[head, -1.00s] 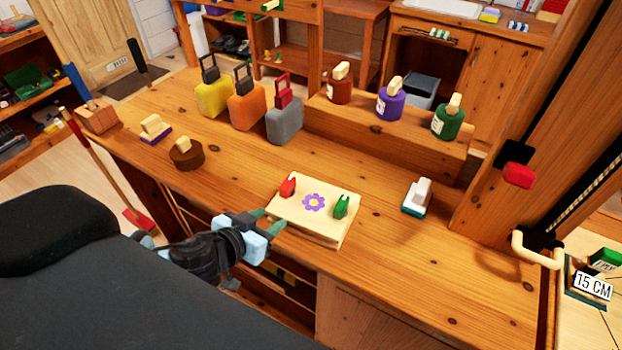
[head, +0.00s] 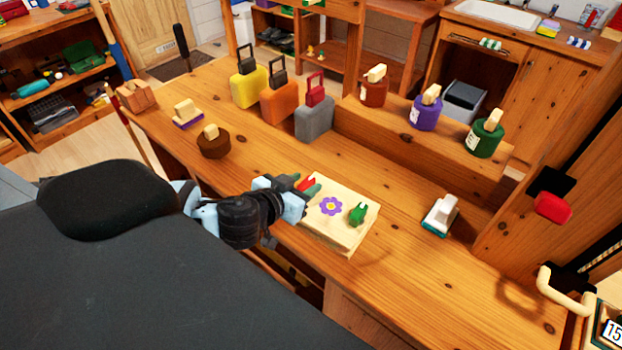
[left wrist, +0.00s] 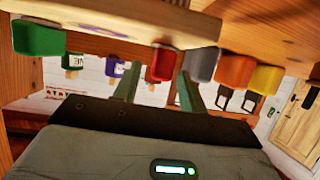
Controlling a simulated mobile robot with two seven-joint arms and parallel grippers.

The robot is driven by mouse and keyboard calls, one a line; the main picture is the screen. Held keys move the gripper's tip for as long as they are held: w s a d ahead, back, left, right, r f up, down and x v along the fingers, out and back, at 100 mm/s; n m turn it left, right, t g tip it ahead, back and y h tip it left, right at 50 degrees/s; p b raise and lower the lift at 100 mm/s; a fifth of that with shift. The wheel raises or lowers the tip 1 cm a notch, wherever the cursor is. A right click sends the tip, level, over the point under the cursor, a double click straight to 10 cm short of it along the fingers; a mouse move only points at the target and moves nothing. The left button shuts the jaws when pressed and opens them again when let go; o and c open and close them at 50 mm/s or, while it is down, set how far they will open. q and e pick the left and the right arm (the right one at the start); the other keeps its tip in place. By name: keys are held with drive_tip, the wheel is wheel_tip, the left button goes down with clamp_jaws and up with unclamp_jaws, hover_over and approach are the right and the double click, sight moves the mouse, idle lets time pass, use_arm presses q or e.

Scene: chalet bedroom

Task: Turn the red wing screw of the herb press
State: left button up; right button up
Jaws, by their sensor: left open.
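The herb press (head: 338,228) is a pale wooden block with a purple flower on top, lying near the bench's front edge. Its red wing screw (head: 307,183) is at the left end and its green wing screw (head: 358,214) at the right. My left gripper (head: 302,186) is open at the red screw and partly covers it. In the left wrist view, which is upside down, the red screw (left wrist: 163,62) shows between the two green-grey fingers (left wrist: 158,90). Contact cannot be told. The green screw (left wrist: 38,38) stands well to the side. My right gripper is not in view.
A raised shelf (head: 410,140) bears brown, purple and green bottles. A white-topped block (head: 440,215) lies to the right. The bench between is clear.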

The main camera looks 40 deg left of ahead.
sight(305, 183)
use_arm(q)
drive_tip(key=x, duration=0.3)
drive_tip(key=shift+w+f, duration=0.15)
drive_tip(key=shift+w, duration=0.05)
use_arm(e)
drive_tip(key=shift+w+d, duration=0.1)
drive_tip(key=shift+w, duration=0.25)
use_arm(q)
drive_tip(key=shift+c, duration=0.3)
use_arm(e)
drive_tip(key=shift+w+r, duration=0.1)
use_arm(q)
clamp_jaws()
